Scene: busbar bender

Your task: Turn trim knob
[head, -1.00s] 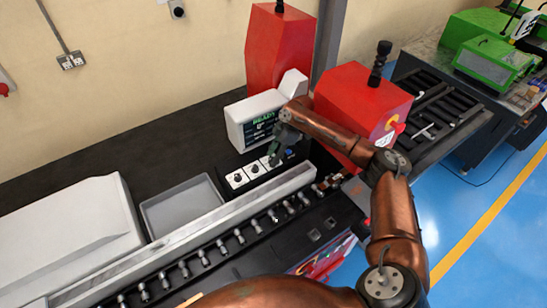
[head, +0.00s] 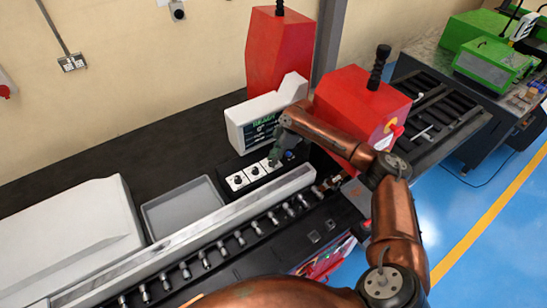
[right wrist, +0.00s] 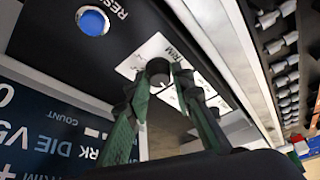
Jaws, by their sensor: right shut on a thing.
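The trim knob (right wrist: 158,68) is a small dark round knob on a white plate marked TRIM, seen in the right wrist view. My right gripper (right wrist: 161,84) has its two green fingers on either side of the knob, shut on it. In the head view my right gripper (head: 275,156) is over the right end of a row of white knob plates and hides most of the trim knob there. My left gripper is not in view.
A white display box (head: 240,128) stands just behind the knobs. A blue RESET button (right wrist: 92,21) is near the trim plate. A red machine housing (head: 355,105) stands to the right. A metal rail (head: 200,228) runs in front, and a grey tray (head: 185,207) lies left.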

